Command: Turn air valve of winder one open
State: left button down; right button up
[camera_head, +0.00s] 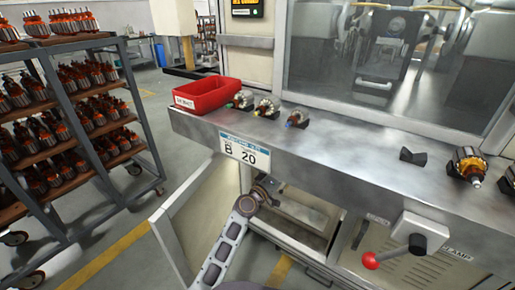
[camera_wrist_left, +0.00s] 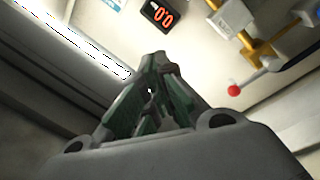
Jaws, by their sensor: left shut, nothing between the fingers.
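My left arm reaches up from the bottom of the head view to the open cabinet under the bench front. My left gripper (camera_head: 267,187) is there, under the B 20 label, and its fingertips are hard to make out. In the left wrist view the gripper (camera_wrist_left: 158,65) is shut and empty. Beyond its tips are a black display with red digits reading 0.0 (camera_wrist_left: 158,13) and yellow pipework (camera_wrist_left: 262,50) with a pale block (camera_wrist_left: 232,17). The pipework may include the air valve; I cannot tell its handle position. The gripper appears apart from it. My right gripper is not in view.
The steel bench (camera_head: 350,150) carries a red bin (camera_head: 208,94) and several armatures. A red-knobbed lever (camera_head: 390,255) projects from its front; a red knob also shows in the wrist view (camera_wrist_left: 233,90). An open cabinet door (camera_head: 200,205) stands beside my arm. A loaded rack (camera_head: 75,120) is left.

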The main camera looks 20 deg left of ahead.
pick_arm(q)
jog(key=w+a+f+n+y, duration=0.1)
jog(key=w+a+n+y, duration=0.1)
jog(key=a+n+y, duration=0.3)
jog(key=w+a+f+n+t+y, duration=0.1)
jog(key=w+a+f+n+y, duration=0.1)
jog(key=a+n+y, duration=0.4)
jog(key=shift+a+n+t+y, duration=0.3)
jog(key=shift+a+n, duration=0.2)
jog(key=shift+a, duration=0.2)
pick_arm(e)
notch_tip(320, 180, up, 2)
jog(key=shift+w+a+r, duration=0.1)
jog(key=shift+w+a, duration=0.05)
pick_arm(q)
jog(key=shift+w+r, duration=0.1)
jog(key=shift+r, duration=0.05)
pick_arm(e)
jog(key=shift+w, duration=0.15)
